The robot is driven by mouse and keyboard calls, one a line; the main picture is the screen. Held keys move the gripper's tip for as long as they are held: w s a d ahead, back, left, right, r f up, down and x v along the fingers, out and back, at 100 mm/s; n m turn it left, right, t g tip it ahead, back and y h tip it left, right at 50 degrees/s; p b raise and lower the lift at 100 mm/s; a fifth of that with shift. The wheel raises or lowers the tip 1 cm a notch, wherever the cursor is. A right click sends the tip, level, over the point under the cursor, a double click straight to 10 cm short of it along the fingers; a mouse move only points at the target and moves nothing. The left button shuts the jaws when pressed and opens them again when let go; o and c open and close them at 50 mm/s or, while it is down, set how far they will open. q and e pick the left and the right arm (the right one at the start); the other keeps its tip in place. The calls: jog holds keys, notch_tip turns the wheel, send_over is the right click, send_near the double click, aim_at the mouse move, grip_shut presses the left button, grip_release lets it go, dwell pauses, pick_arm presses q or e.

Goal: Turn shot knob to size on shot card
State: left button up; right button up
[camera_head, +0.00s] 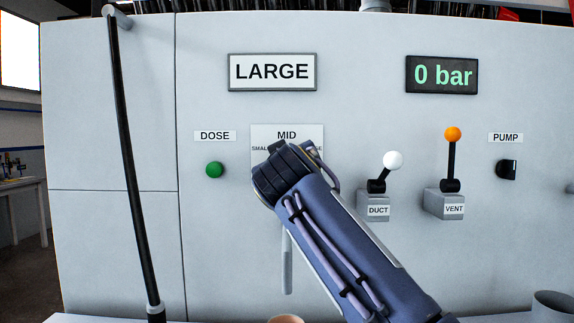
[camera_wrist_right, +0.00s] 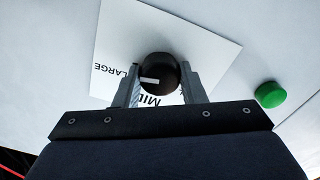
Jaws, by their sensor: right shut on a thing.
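The shot card (camera_head: 272,72) reads LARGE and hangs on the grey panel in the head view. The dark round shot knob (camera_wrist_right: 164,70) sits on a white plate (camera_wrist_right: 205,42) printed with MID and LARGE; its white mark lies on the side toward the LARGE word in the right wrist view. My right gripper (camera_wrist_right: 161,86) is shut on the knob, one finger on each side. In the head view my right arm hides the knob and part of the plate (camera_head: 286,134). My left gripper is not in view.
The green DOSE button (camera_head: 214,170) is left of the plate. The white-topped DUCT lever (camera_head: 392,161), orange-topped VENT lever (camera_head: 453,135) and PUMP switch (camera_head: 508,169) are to the right. The display (camera_head: 441,75) reads 0 bar. A black hose (camera_head: 125,150) hangs at left.

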jog(key=shift+f, duration=0.1)
dwell(0.4)
jog(key=o, duration=1)
jog(key=s+b, duration=0.3)
jog(key=s, duration=0.4)
jog(key=shift+s, duration=0.4)
